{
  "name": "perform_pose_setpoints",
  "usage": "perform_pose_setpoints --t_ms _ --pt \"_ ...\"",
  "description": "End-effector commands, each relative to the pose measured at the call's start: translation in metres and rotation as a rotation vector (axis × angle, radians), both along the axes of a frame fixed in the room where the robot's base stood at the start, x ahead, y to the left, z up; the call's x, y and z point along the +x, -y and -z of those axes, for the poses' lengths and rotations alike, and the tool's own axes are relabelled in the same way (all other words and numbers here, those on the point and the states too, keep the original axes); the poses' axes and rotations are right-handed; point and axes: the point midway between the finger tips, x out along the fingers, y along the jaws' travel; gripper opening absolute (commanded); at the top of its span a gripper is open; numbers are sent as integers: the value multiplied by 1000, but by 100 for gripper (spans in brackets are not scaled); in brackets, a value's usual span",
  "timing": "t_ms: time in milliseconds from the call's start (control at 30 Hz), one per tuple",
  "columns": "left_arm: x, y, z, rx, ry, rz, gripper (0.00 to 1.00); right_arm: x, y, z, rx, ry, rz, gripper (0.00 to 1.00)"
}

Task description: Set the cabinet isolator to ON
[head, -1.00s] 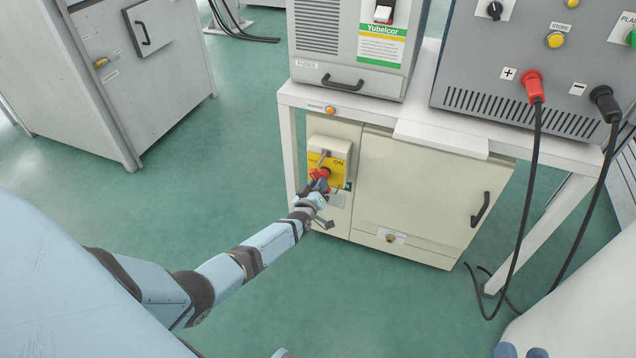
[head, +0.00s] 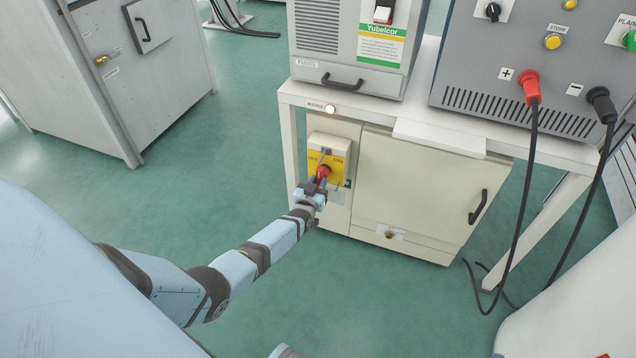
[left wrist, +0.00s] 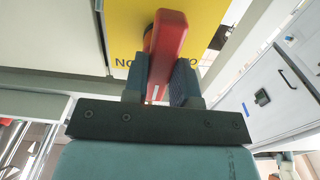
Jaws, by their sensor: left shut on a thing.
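The cabinet isolator is a red handle (head: 323,171) on a yellow plate (head: 337,174) at the upper left of the cream cabinet (head: 420,190). The word ON shows at the plate's upper right. My left gripper (head: 319,185) is shut on the red handle from below and in front. In the left wrist view the red handle (left wrist: 166,38) stands between the two fingers of the gripper (left wrist: 160,82), slightly tilted. The gripper hides part of the handle and plate, so its exact pointing direction is hard to tell.
A small lamp (head: 330,109) on the white table's edge glows pale. The grey machine (head: 545,60) with red and black plugs stands on the table at right; its cables (head: 520,220) hang to the floor. Green floor is clear left of the cabinet.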

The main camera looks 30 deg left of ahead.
Motion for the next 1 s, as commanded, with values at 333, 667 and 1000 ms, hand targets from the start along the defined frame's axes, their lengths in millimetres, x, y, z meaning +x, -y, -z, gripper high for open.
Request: perform_pose_setpoints --t_ms 333,667,1000 --pt "-1 0 1 12 -4 1 2 -3 -1 4 0 -13 -2 43" --pt "0 0 1 11 -4 1 51 -2 -1 3 1 -9 -2 43" --pt "-18 4 -1 9 -4 0 51 2 1 -4 -21 -21 0 43"
